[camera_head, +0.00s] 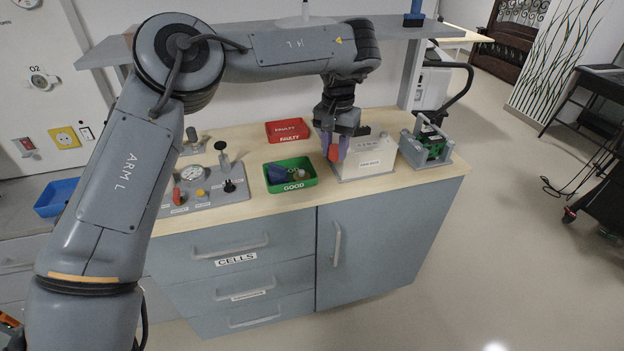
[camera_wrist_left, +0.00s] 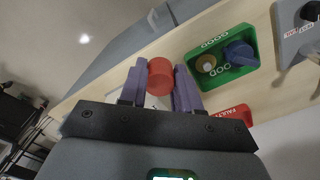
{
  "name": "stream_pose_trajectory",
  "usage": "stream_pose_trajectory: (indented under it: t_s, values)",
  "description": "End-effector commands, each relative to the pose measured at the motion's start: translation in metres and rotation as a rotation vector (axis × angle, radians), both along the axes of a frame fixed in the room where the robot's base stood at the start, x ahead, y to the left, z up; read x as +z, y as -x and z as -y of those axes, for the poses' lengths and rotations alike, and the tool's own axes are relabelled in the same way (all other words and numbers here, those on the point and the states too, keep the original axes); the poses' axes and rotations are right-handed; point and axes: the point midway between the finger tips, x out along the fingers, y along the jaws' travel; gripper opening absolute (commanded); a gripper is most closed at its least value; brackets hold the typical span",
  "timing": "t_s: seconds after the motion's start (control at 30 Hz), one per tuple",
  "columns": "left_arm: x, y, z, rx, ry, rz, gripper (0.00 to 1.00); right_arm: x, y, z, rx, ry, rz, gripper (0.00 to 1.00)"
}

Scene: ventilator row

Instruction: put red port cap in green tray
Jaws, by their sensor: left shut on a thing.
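The red port cap (camera_wrist_left: 161,77) is a short red cylinder held between the purple fingers of my left gripper (camera_wrist_left: 160,84). The green tray (camera_head: 290,187), marked GOOD, stands to the left of the gripper on the counter. It holds a blue piece (camera_wrist_left: 240,52) and a small tan round piece (camera_wrist_left: 206,63). My right gripper is not in view.
A red tray (camera_head: 287,138) marked FAULTY sits behind the green tray. A grey panel (camera_head: 205,194) with a gauge and knobs stands at left. A grey fixture (camera_head: 427,147) with a green part stands at right. A shelf runs above the counter.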

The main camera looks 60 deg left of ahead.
Motion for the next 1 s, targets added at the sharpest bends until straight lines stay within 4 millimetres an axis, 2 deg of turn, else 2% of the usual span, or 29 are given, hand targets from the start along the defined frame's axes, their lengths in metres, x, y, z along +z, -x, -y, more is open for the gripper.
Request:
stream_pose_trajectory:
  t_s: [0.17,0.23,0.5,0.7,1.0]
  values:
    - [-0.014,-0.002,-0.005,-0.018,-0.001,0.0,0.03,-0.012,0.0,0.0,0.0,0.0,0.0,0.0]
    - [-0.021,0.0,-0.016,-0.018,-0.001,-0.002,0.03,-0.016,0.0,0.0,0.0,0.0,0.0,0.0]
    - [-0.049,0.01,-0.069,-0.017,0.0,-0.002,0.03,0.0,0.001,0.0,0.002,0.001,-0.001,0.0]
    - [-0.067,0.014,-0.097,-0.019,0.0,-0.001,0.03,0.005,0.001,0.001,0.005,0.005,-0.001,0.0]
    - [-0.079,0.016,-0.107,-0.021,0.001,-0.002,0.03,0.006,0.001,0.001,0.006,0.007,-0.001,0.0]
